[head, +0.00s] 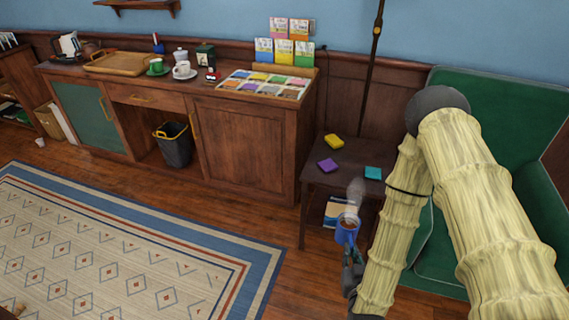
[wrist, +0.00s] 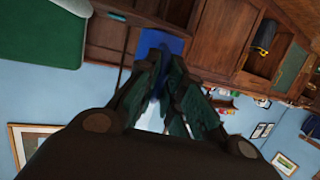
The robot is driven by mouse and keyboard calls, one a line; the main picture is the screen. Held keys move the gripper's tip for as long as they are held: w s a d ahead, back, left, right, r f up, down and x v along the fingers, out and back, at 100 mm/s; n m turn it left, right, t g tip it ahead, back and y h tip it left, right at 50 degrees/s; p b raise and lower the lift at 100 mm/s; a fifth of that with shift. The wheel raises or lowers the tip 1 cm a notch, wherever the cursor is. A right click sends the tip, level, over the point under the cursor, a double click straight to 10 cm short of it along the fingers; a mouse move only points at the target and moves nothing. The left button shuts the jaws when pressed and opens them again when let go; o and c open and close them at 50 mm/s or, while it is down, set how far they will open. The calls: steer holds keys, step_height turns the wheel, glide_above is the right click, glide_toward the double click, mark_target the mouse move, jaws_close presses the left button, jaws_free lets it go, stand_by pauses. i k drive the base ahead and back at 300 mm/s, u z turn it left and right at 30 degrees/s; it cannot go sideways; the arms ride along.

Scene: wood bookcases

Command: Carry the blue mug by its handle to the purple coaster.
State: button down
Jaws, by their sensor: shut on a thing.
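The blue mug (head: 346,235) is upright in the head view, with something brown inside and pale steam above it. It is held in front of the small side table, nearer to me than the coasters. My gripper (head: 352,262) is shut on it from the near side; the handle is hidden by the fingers. In the wrist view the blue mug (wrist: 163,42) shows just beyond the fingertips of my gripper (wrist: 168,78). The purple coaster (head: 328,165) lies bare on the left part of the table top, apart from the mug.
The side table (head: 345,156) also bears a yellow coaster (head: 334,142) at the back and a teal coaster (head: 373,173) at the right. A wood cabinet (head: 248,150) stands to its left. A green armchair (head: 490,110) is at the right, partly behind my arm.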

mark_target(324, 166)
steer(key=u, duration=0.5)
steer(key=i, duration=1)
